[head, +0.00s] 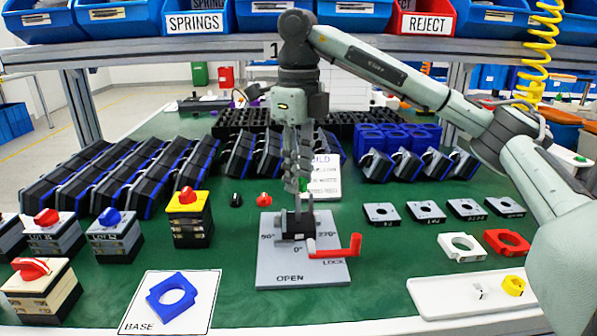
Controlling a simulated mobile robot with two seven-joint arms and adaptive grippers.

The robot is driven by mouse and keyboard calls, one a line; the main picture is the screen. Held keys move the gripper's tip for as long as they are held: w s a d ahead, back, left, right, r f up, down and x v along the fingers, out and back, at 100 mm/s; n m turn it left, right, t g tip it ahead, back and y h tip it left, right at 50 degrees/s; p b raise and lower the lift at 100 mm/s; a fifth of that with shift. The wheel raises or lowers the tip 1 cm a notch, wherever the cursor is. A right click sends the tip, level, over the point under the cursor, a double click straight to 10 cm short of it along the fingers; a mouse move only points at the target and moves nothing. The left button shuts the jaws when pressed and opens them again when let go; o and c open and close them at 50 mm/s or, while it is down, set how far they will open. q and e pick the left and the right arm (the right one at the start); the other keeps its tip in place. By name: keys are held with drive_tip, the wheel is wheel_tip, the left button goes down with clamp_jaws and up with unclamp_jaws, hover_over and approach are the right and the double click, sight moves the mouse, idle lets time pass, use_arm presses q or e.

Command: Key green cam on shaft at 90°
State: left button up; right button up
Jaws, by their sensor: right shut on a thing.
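My right gripper (302,184) points straight down above the grey fixture plate (272,273). It is shut on the green cam (304,187), of which only a small green patch shows between the fingers. Below it, a dark holder (298,224) stands on the plate. The shaft cannot be made out clearly. The plate carries angle marks such as 0° and 270°, and the words OPEN and LOCK. A red lever (340,250) at its right lies by LOCK. The cam appears a little above the holder. My left gripper is not in view.
A blue ring (159,306) lies on the white BASE card (140,322). White (460,250) and red (508,246) rings and square grey plates (425,213) lie at right, near a white tray (430,298) with a yellow part (513,286). Switch blocks (110,240) stand at left.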

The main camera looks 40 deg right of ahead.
drive_tip(key=shift+f, duration=0.2)
drive_tip(key=shift+f+b, duration=0.8)
drive_tip(key=shift+f, duration=0.2)
drive_tip(key=o, duration=0.8)
drive_tip(key=shift+r, duration=0.1)
wheel_tip(320, 180, up, 12)
drive_tip(key=shift+s, duration=0.1)
